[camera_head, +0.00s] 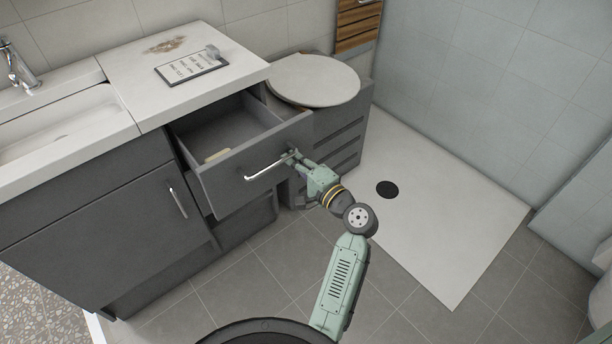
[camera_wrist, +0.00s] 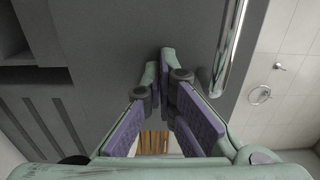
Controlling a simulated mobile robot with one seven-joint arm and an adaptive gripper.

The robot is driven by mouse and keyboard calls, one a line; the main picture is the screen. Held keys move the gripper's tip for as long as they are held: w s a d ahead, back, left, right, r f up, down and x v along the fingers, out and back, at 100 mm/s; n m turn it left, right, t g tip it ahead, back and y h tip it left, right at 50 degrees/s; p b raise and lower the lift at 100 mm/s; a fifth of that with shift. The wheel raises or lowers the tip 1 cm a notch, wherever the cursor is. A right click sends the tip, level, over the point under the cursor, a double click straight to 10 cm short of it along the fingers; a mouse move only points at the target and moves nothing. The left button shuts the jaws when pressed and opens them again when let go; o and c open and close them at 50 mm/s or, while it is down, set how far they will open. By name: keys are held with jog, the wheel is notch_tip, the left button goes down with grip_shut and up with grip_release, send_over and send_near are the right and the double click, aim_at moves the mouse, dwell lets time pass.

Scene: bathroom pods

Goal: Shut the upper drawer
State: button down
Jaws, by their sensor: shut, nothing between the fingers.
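The upper drawer (camera_head: 256,160) is a dark grey drawer pulled well out of the vanity cabinet, under the white counter. Its inside shows, with a small pale item (camera_head: 217,155) in it. A silver bar handle (camera_head: 270,167) runs across its front; it also shows in the wrist view (camera_wrist: 229,45). My gripper (camera_head: 292,155) is at the drawer front, by the right end of the handle. In the wrist view my gripper (camera_wrist: 167,62) has its fingertips together with nothing between them, close to the grey drawer front (camera_wrist: 120,35) and left of the handle. Whether they touch the front I cannot tell.
A round white lid (camera_head: 313,80) tops a grey slatted unit (camera_head: 343,140) right of the drawer. A framed sign (camera_head: 191,66) lies on the counter (camera_head: 135,55). A closed cabinet door (camera_head: 110,240) is at left. The tiled floor (camera_head: 250,280) in front is open.

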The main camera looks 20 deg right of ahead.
jog(key=b, duration=0.4)
send_over(252, 137)
jog(key=s, duration=0.1)
jog(key=shift+s+d+f, duration=0.1)
jog(key=shift+s+d, duration=0.1)
jog(key=shift+w+a, duration=0.15)
jog(key=shift+w, duration=0.35)
jog(key=shift+r, duration=0.2)
jog(key=shift+w+r, duration=0.1)
